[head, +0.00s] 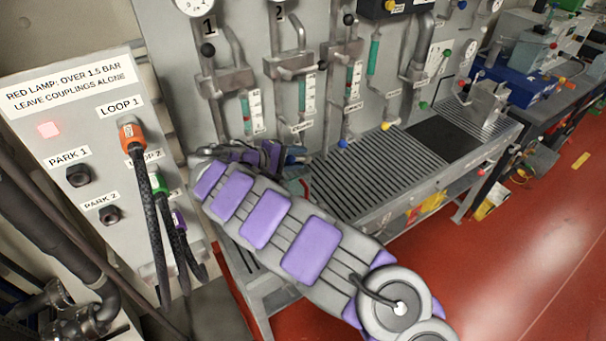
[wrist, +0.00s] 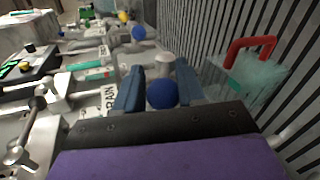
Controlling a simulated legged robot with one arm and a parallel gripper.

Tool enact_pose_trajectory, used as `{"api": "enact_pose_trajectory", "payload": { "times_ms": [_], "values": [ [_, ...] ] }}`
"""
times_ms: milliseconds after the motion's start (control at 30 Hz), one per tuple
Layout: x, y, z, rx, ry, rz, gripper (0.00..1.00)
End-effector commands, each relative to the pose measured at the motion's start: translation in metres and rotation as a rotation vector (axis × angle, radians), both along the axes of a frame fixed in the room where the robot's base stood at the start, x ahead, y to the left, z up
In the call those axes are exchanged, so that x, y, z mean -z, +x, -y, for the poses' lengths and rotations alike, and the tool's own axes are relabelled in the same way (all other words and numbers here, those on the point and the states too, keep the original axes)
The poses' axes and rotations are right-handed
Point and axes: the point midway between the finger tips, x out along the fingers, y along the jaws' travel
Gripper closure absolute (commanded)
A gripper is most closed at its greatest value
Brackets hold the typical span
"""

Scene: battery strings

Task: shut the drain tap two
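My gripper (wrist: 160,80) has its blue fingers on either side of a blue ball knob (wrist: 162,93) in the wrist view. The knob fills the gap between the fingers, with no clear space at its sides. A grey post (wrist: 165,63) shows just beyond it. A label ending in "RAIN" (wrist: 108,101) is left of the fingers. In the head view my gripper (head: 287,160) is low at the panel, under column "2" (head: 280,16). My arm and gripper hide most of the tap there.
Another blue knob (wrist: 138,33) and a yellow knob (wrist: 123,16) lie farther along the row. A translucent jug with a red handle (wrist: 250,48) stands close right of the gripper over the slatted bench (head: 345,190). Hoses hang from the coupling box (head: 85,130) at left.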

Motion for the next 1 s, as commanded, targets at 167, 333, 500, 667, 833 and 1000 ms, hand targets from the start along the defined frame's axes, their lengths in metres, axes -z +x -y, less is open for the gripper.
{"api": "enact_pose_trajectory", "payload": {
  "times_ms": [167, 333, 500, 667, 833, 1000],
  "values": [
    [-0.030, -0.001, -0.002, -0.002, -0.001, 0.004, 0.63],
    [-0.030, -0.018, 0.003, -0.002, -0.009, 0.003, 0.63],
    [-0.030, -0.035, 0.009, -0.002, -0.007, 0.000, 0.63],
    [-0.032, -0.053, 0.015, 0.000, -0.005, 0.003, 0.63],
    [-0.034, -0.074, 0.020, 0.000, -0.006, 0.002, 0.63],
    [-0.035, -0.095, 0.025, -0.002, -0.007, 0.000, 0.63]
  ]
}}
